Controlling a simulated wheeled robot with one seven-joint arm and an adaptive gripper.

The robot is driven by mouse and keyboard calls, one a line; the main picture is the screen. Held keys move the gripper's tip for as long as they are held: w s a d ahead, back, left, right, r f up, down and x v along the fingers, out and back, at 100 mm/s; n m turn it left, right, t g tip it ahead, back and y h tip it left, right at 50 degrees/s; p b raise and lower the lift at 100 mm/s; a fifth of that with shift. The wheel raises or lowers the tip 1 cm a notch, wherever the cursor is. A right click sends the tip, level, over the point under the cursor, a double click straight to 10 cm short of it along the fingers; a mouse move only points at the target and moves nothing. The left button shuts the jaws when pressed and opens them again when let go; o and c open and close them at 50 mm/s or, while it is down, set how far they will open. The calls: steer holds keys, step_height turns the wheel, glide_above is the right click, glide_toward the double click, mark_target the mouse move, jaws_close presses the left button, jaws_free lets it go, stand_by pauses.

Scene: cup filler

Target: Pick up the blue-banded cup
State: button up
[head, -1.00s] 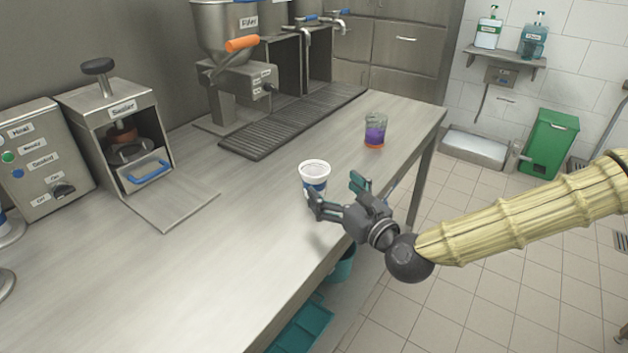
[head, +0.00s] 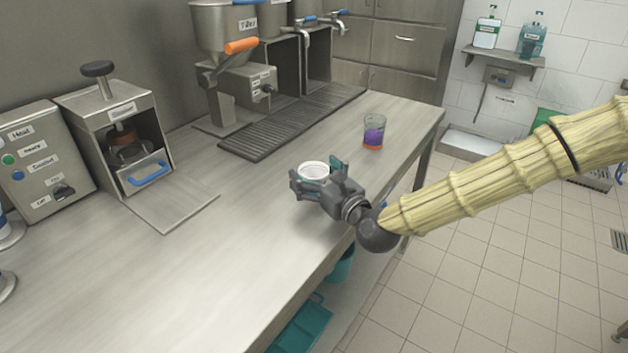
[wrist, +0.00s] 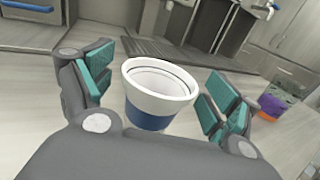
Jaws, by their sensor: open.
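The blue-banded cup (wrist: 158,90) is white with a blue band low on its side. It stands upright and looks empty in the wrist view. In the head view its white rim (head: 313,169) shows, and my gripper hides most of its body. My gripper (head: 317,172) is open around the cup, with one finger on each side. In the wrist view the teal finger pads (wrist: 162,88) stand apart from the cup, with a gap on both sides.
A clear cup with purple and orange contents (head: 374,133) stands farther back on the steel counter (head: 220,260). A filler (head: 235,75) with a drip grate (head: 270,135) is along the wall. A sealer (head: 125,140) stands at left. The counter's front left is clear.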

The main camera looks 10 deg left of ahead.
steer(key=shift+w+a, duration=0.15)
steer(key=c, duration=1.1)
